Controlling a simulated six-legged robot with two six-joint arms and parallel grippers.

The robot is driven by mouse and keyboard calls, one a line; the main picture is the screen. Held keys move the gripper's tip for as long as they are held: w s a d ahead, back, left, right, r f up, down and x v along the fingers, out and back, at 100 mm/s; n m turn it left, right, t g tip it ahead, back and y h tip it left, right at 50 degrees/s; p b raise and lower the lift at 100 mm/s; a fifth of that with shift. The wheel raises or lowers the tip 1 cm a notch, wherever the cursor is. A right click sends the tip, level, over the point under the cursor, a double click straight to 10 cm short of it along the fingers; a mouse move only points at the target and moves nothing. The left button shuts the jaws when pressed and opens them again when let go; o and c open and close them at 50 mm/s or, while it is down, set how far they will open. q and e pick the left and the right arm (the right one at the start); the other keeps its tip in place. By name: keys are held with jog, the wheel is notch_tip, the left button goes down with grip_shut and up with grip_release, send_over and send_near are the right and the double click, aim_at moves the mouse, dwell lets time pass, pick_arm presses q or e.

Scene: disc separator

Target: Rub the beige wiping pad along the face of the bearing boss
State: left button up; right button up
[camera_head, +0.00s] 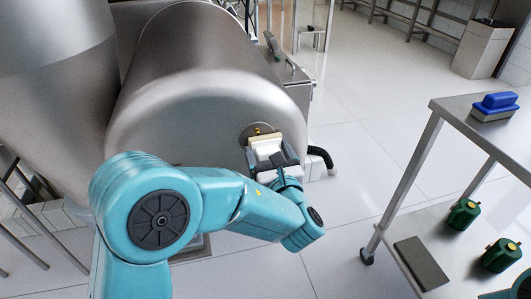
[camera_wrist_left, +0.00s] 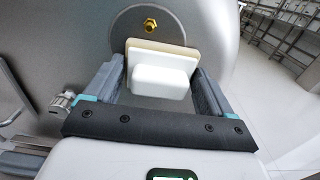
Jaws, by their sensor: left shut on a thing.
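The bearing boss (camera_wrist_left: 133,22) is a round grey disc with a brass fitting at its centre, on the end of a large steel drum. It also shows in the head view (camera_head: 252,131), partly hidden behind the pad. The beige wiping pad (camera_wrist_left: 180,52) has a white block handle and lies over the lower part of the boss. I cannot tell whether it touches the face. It shows small in the head view (camera_head: 265,146). My left gripper (camera_head: 270,157) is shut on the pad's white handle, one finger on each side, in the left wrist view (camera_wrist_left: 162,88). My right gripper is not in view.
The steel drum (camera_head: 200,90) fills the upper left. A steel cart (camera_head: 440,104) stands at the right with a blue-handled brush (camera_head: 494,106) on top and green canisters (camera_head: 462,214) on its lower shelf. A black hose (camera_head: 322,156) bends beside the drum. Floor between is clear.

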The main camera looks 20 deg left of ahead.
pick_arm(q)
jog(key=shift+a, duration=0.1)
jog(key=shift+s+a+b, duration=0.25)
jog(key=shift+s+a, duration=0.25)
jog(key=shift+a, duration=0.25)
jog(key=shift+s+a+b, duration=0.2)
jog(key=shift+s+a, duration=0.25)
jog(key=shift+a, duration=0.3)
jog(key=v, duration=0.7)
jog(key=shift+b, duration=0.35)
jog(key=shift+d, duration=0.1)
